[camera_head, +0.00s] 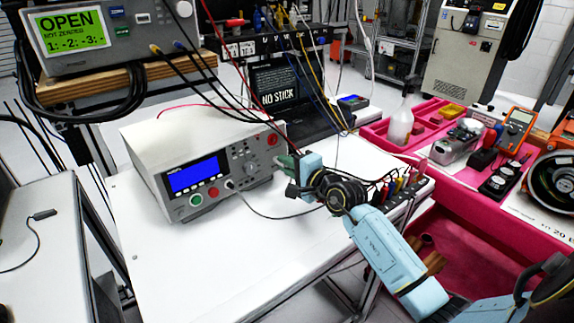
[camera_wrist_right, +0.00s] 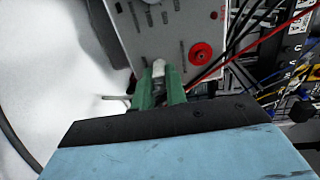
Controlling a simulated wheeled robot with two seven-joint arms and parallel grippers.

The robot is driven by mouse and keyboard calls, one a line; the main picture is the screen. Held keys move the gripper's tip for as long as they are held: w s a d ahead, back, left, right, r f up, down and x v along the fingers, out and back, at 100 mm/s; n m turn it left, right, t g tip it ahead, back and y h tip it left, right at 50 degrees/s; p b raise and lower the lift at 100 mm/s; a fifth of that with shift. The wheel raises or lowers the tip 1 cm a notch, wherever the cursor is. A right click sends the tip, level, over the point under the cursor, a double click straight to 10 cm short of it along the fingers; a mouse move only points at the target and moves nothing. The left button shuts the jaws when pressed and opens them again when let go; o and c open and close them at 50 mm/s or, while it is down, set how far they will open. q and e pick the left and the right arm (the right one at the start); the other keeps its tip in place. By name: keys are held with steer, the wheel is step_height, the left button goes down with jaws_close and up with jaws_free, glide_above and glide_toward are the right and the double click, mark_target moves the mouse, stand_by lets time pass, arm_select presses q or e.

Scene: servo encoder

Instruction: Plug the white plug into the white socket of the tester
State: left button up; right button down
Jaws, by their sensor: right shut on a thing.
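The tester (camera_head: 205,165) is a white box with a blue screen on the white table. My right gripper (camera_head: 287,161) is at the right end of its front face. In the right wrist view the green fingers (camera_wrist_right: 158,85) are shut on the white plug (camera_wrist_right: 158,68), which points toward the tester panel (camera_wrist_right: 160,35). The plug tip is close to the panel; I cannot tell whether it touches or enters a socket. The white socket is not clearly visible, and the gripper may hide it. A red socket (camera_wrist_right: 201,54) is right of the plug. My left gripper is not in view.
A laptop (camera_head: 285,98) stands behind the tester. A cable (camera_head: 270,214) runs from the tester's front across the table toward my right arm. Several coloured connectors (camera_head: 400,190) are at the table's right edge. The front of the table (camera_head: 215,260) is clear.

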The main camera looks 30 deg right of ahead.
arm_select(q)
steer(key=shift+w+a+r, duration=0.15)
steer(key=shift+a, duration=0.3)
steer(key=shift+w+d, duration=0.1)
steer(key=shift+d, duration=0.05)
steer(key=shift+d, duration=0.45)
arm_select(e)
steer(key=shift+w, duration=0.1)
steer(key=c, duration=1.4)
jaws_free()
steer(key=shift+o, duration=0.3)
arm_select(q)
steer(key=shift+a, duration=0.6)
